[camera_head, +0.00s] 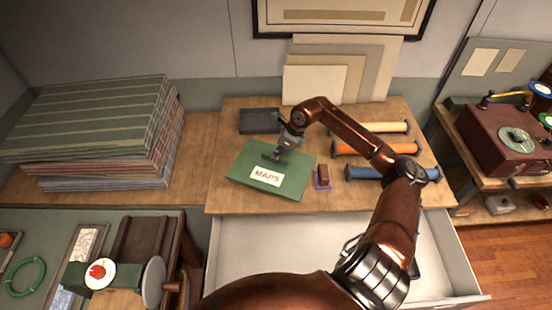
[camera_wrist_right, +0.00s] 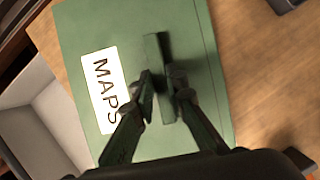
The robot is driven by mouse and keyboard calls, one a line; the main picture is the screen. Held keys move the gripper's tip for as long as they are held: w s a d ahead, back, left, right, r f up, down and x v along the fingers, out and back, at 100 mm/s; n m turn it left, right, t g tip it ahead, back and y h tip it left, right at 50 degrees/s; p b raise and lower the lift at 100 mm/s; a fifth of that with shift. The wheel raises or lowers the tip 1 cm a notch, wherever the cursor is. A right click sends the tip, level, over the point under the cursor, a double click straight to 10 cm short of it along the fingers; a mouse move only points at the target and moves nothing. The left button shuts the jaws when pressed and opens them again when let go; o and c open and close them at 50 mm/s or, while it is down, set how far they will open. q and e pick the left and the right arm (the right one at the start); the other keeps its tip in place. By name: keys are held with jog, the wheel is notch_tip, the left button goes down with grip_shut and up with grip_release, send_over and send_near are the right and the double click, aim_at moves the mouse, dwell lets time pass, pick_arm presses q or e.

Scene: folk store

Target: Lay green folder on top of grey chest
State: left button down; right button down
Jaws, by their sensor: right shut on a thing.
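The green folder (camera_head: 265,171) with a white MAPS label lies flat over the wooden top of the grey chest (camera_head: 225,202), left of its middle. I cannot tell whether it rests on the wood or hovers just above. My right gripper (camera_head: 279,155) is over the folder, shut on its raised green tab. In the right wrist view the folder (camera_wrist_right: 85,30) fills the middle, and the gripper (camera_wrist_right: 160,85) has its fingers on either side of the tab. My left gripper is not in view.
A dark tray (camera_head: 259,121) sits behind the folder, and a small brown block (camera_head: 323,173) on a purple base to its right. Orange (camera_head: 350,150) and blue (camera_head: 372,173) rolls lie further right. A drawer (camera_head: 265,245) stands open in front. Striped stacks (camera_head: 85,125) stand left.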

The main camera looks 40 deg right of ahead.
jog(key=shift+w+d+f, duration=0.25)
jog(key=shift+w+f, duration=0.3)
jog(key=shift+f, duration=0.1)
jog(key=shift+w+d+f, duration=0.25)
jog(key=shift+w+f, duration=0.3)
jog(key=shift+f, duration=0.05)
notch_tip(320, 180, down, 3)
jog(key=shift+w+d+f+p, duration=0.1)
jog(key=shift+d+f+p, duration=0.1)
jog(key=shift+p, duration=0.3)
jog(key=c, duration=1.9)
grip_release()
jog(key=shift+a, duration=0.15)
jog(key=shift+c, duration=0.2)
jog(key=b+v, duration=0.1)
jog(key=v, duration=1)
jog(key=shift+f, duration=0.1)
jog(key=shift+s+r, duration=0.3)
jog(key=shift+r, duration=0.25)
